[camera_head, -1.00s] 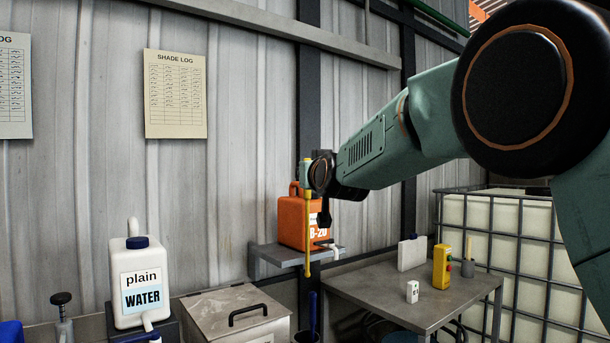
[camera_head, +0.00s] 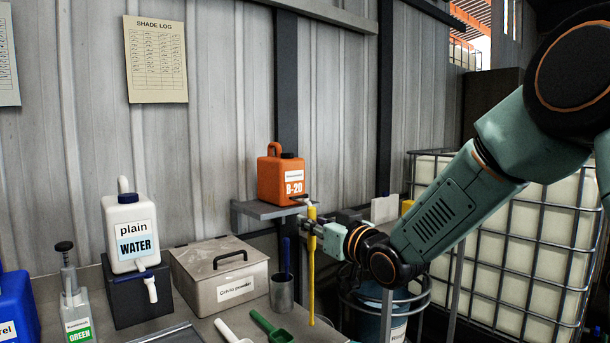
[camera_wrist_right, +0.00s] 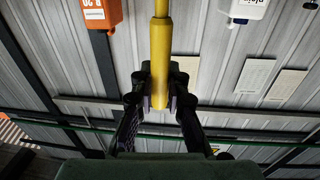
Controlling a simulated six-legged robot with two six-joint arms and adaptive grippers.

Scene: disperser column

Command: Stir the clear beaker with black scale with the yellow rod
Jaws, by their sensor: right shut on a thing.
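My right gripper (camera_head: 313,230) is shut on the yellow rod (camera_head: 311,280), which hangs close to upright in front of the shelf and the bench. In the right wrist view the two fingers (camera_wrist_right: 160,98) close on the thick end of the yellow rod (camera_wrist_right: 160,45). The rod's thin part runs away from the gripper, out of the frame. I see no clear beaker with a black scale in either view. My left gripper is not in view.
A lidded metal box (camera_head: 221,272), a grey cup (camera_head: 282,292) with a blue handle in it, a green scoop (camera_head: 270,327) and a white water jug (camera_head: 131,235) stand on the bench. An orange B-20 can (camera_head: 281,178) is on a shelf. A caged tank (camera_head: 520,235) is at right.

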